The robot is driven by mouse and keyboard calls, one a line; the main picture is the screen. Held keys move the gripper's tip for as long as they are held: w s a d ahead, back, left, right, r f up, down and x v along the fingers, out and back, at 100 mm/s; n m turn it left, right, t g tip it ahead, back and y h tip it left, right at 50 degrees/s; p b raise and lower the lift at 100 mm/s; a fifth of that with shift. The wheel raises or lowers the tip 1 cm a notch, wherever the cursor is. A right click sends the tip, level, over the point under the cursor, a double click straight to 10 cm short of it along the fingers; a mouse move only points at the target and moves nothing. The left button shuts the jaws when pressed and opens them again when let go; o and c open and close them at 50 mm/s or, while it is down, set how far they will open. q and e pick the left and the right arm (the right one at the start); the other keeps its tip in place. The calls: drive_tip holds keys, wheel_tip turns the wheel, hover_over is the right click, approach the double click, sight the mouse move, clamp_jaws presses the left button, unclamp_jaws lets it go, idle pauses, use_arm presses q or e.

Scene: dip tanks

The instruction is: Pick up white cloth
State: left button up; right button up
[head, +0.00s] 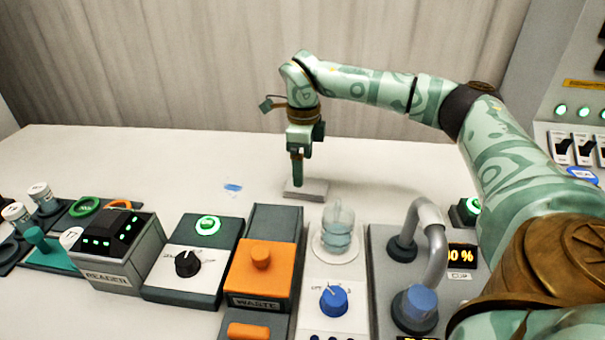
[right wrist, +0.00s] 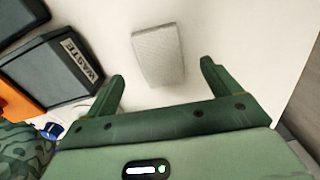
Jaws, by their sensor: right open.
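The white cloth (head: 312,191) is a small, flat, pale rectangle on the white table, behind the beaker and the waste box. It also shows in the right wrist view as a textured pale block (right wrist: 158,55). My right gripper (head: 298,184) points down over the cloth in the head view and hides part of it. In the right wrist view the two green fingers (right wrist: 162,80) are spread apart, with the cloth ahead of them and nothing between them. I cannot tell from the head view how close the fingertips are to the cloth. My left gripper does not show.
The orange-topped waste box (head: 262,268), a dial box (head: 190,262), the reader (head: 118,255) and a glass beaker (head: 338,228) stand in front. A pipe fixture (head: 428,240) stands at right. A small blue piece (head: 233,187) lies left of the cloth. The table behind is clear.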

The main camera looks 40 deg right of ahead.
sight(306, 188)
drive_tip(key=shift+f+b, duration=0.3)
drive_tip(key=shift+f, duration=0.25)
drive_tip(key=f+b, duration=0.2)
drive_tip(key=f, duration=0.1)
drive_tip(key=f+b, duration=0.1)
drive_tip(key=shift+w+a+f, duration=0.15)
drive_tip(key=shift+w+f, duration=0.1)
drive_tip(key=shift+f, duration=0.15)
drive_tip(key=shift+s+r, duration=0.1)
drive_tip(key=shift+r, duration=0.15)
drive_tip(key=c, duration=1.1)
